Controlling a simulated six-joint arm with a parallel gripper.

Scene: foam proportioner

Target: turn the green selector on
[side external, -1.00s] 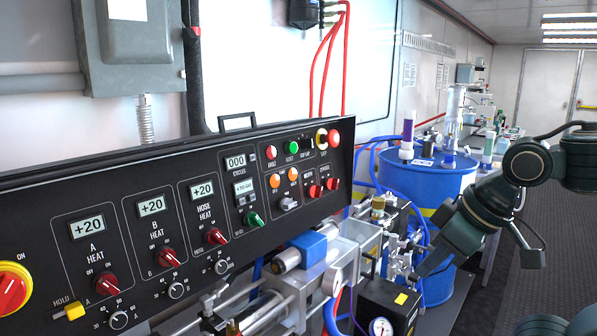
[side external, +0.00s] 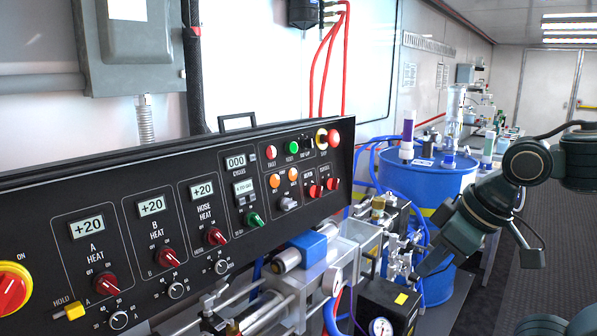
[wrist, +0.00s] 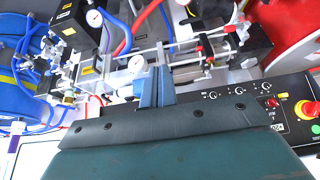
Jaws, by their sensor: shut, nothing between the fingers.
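The green selector (side external: 254,219) is a small green knob low on the black control panel (side external: 130,235), below a small display in the side view. I cannot make it out in the wrist view. My gripper (side external: 420,271) is at the right of the side view, well away from the selector, beyond the pump fittings and in front of the blue drum. In the wrist view its blue-grey fingers (wrist: 156,75) are together with nothing between them, and the dark gripper body hides much of the lower picture.
Red heat selectors (side external: 167,257) and small dials share the panel. A metal pump assembly (side external: 312,280) with a blue block stands in front of it. A blue drum (side external: 440,190), hoses and a black gauge box (side external: 388,300) crowd the right. Floor shows at far right.

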